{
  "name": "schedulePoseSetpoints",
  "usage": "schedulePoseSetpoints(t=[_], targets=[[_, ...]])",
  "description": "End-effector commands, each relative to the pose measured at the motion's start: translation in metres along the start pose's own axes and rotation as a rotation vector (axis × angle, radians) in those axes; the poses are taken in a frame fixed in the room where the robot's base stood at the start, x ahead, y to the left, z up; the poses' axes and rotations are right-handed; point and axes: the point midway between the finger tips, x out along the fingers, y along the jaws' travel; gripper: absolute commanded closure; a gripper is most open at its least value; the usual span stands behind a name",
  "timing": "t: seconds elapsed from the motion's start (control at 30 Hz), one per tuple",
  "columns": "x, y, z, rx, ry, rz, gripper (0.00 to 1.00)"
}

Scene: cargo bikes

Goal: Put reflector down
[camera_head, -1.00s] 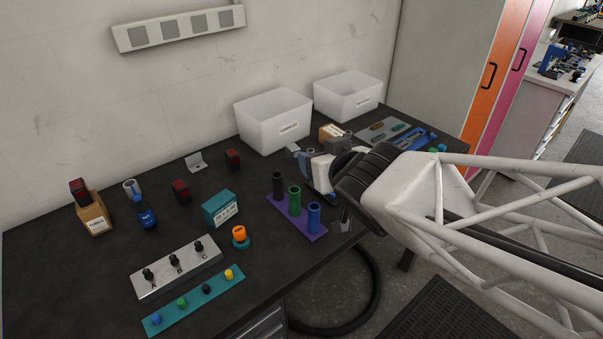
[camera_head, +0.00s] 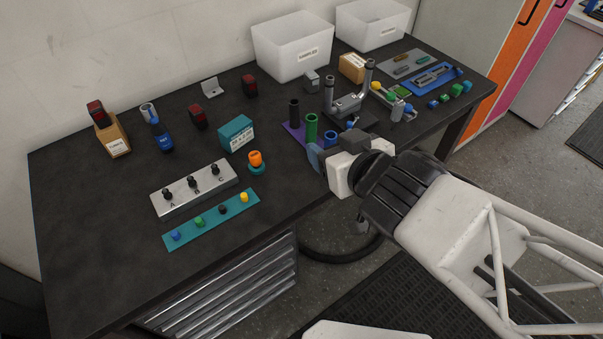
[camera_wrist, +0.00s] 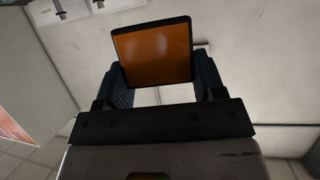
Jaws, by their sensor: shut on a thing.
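My gripper (camera_wrist: 152,82) is shut on an orange reflector (camera_wrist: 152,52) with a dark rim, held between its two blue-grey fingers in the wrist view. In the head view my gripper (camera_head: 318,158) is at the table's front edge, just in front of the purple tube holder (camera_head: 293,134); the held reflector cannot be made out there. Similar dark-red blocks stand on the table: one (camera_head: 198,117) beside the blue bottle, another (camera_head: 250,86) farther back, and one (camera_head: 97,112) on a small cardboard box (camera_head: 114,138) at the left.
The black table (camera_head: 95,215) holds a knob panel (camera_head: 213,190), a teal button strip (camera_head: 212,220), a teal box (camera_head: 236,133) and an orange-topped knob (camera_head: 255,159). White bins (camera_head: 290,50) stand at the back. Tools crowd the right; the left front is clear.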

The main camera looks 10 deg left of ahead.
Motion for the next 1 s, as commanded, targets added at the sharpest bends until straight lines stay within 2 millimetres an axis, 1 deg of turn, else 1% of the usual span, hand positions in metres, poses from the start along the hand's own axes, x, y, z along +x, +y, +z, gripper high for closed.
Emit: schedulePoseSetpoints(t=[0.37, 0.57, 0.6, 0.8, 0.93, 1.0], targets=[[0.009, 0.000, 0.022, 0.001, -0.001, 0.001, 0.59], [0.021, 0.001, 0.052, 0.003, -0.003, 0.002, 0.59], [0.026, 0.000, 0.062, 0.003, -0.004, 0.001, 0.59], [0.045, 0.001, 0.109, 0.002, -0.004, 0.002, 0.59], [0.054, 0.001, 0.130, 0.002, -0.004, 0.003, 0.59], [0.057, 0.001, 0.136, 0.001, -0.001, 0.002, 0.59]])
